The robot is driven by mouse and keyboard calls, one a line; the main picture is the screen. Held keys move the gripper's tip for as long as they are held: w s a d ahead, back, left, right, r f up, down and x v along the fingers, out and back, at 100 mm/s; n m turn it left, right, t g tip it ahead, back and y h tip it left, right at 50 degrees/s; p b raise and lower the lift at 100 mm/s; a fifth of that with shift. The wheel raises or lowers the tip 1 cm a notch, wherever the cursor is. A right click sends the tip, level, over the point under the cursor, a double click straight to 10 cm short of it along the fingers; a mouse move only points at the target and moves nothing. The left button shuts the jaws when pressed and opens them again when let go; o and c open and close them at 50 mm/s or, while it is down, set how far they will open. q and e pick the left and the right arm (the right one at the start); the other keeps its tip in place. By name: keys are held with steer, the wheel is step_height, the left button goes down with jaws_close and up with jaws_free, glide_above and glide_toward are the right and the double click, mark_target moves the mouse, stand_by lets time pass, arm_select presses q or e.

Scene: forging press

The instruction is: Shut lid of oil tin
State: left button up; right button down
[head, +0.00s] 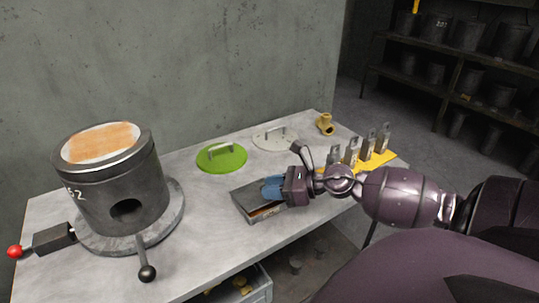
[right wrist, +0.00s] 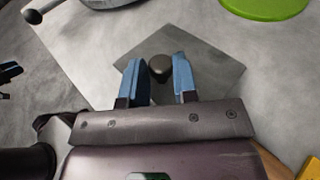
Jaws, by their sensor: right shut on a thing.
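The oil tin (head: 248,214) is a flat, dark grey box on the workbench, right of the middle of its front part. Its flat grey lid (right wrist: 212,76) fills the middle of the right wrist view and has a dark round knob (right wrist: 160,68). My right gripper (head: 272,189) comes in from the right over the tin. Its blue fingers (right wrist: 160,78) are on either side of the knob and shut on it. A brown strip shows along the tin's front under the gripper; I cannot tell if the lid is fully seated. My left gripper is not in the head view.
A round furnace-like pot (head: 118,190) with ball-ended levers stands on the left. A green disc (head: 221,158) and a grey disc (head: 274,139) with handles lie behind the tin. A yellow rack (head: 375,163) and brass fitting (head: 325,124) are at right. Bare bench lies left of the tin.

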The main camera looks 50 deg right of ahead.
steer(key=shift+s+a+f, duration=0.1)
steer(key=shift+s+f, duration=0.15)
steer(key=shift+f, duration=0.35)
steer(key=shift+s+f, duration=0.2)
steer(key=shift+f, duration=0.35)
steer(key=shift+s+f, duration=0.1)
steer(key=shift+f, duration=0.1)
steer(key=c, duration=0.9)
jaws_free()
steer(key=shift+a+r, duration=0.1)
steer(key=shift+r, duration=0.2)
steer(key=v, duration=1)
steer(key=shift+s+d+r, duration=0.1)
steer(key=shift+s+d, duration=0.1)
steer(key=shift+d, duration=0.15)
